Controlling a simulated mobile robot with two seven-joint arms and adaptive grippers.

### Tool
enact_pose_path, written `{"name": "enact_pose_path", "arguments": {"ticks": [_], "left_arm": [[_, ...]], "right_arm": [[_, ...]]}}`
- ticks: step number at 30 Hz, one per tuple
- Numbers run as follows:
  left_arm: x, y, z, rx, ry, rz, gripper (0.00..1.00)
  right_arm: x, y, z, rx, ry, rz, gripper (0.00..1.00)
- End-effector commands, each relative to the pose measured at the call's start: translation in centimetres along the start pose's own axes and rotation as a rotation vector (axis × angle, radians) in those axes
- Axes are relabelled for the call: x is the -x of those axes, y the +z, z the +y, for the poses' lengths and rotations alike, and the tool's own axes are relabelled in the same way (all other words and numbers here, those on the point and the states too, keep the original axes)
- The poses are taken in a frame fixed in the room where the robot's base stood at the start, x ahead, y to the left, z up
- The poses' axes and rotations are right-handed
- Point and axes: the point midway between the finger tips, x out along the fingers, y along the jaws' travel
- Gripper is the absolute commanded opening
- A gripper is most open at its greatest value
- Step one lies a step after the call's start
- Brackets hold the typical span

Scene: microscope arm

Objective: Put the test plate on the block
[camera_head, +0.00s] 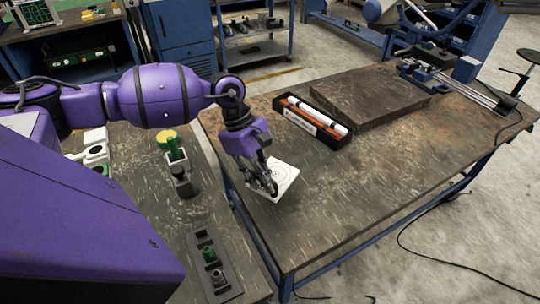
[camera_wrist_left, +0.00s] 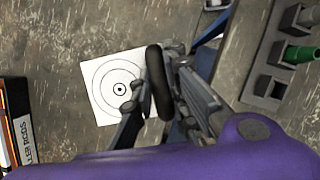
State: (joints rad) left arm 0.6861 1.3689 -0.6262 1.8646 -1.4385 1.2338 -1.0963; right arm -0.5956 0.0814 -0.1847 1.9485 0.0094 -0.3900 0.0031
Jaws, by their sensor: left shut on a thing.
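The test plate (camera_head: 283,179) is a thin white square with black rings, at the left part of the right-hand table. It also shows in the left wrist view (camera_wrist_left: 103,88). My left gripper (camera_head: 268,184) is shut on the plate's near left edge. In the left wrist view its fingers (camera_wrist_left: 140,98) cover that edge. I cannot tell whether the plate touches the tabletop or hangs just above it. The block (camera_head: 370,94) is a wide, low brown slab at the back of the same table, with a bare top. My right gripper is not in view.
A black box of welding rods (camera_head: 312,122) lies between the plate and the block. A clamp and rail device (camera_head: 450,78) stands at the back right. A second bench at left holds a dark tray (camera_head: 213,262) and a yellow-topped device (camera_head: 172,148). The table's front is clear.

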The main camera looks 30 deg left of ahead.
Motion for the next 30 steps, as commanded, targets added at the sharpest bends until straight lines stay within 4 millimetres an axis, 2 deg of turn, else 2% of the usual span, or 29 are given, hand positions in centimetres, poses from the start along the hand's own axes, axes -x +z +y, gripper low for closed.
{"name": "enact_pose_path", "arguments": {"ticks": [1, 6, 9, 13, 17, 20, 25, 30], "left_arm": [[0.4, -1.9, 0.3, 0.143, 0.054, 0.005, 0.00], [3.1, -5.9, 2.2, 0.573, 0.238, -0.002, 0.00], [4.5, -7.4, 3.0, 0.751, 0.313, -0.008, 0.00], [5.9, -8.6, 3.8, 0.903, 0.377, -0.014, 0.00], [6.5, -9.1, 4.3, 0.979, 0.406, -0.019, 0.00], [6.0, -8.8, 5.1, 0.997, 0.411, -0.024, 0.00], [3.7, -7.2, 8.2, 0.996, 0.410, -0.029, 0.00], [1.4, -5.6, 11.5, 0.995, 0.411, -0.028, 0.00]], "right_arm": [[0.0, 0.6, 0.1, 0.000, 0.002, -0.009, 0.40], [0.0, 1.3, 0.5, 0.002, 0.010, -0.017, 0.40], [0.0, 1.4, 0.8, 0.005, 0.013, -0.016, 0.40], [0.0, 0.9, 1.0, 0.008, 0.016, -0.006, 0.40], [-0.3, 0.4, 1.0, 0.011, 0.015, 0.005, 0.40], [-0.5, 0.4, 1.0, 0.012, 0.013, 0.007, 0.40], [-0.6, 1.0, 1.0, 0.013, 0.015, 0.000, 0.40], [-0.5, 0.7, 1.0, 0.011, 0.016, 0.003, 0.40]]}}
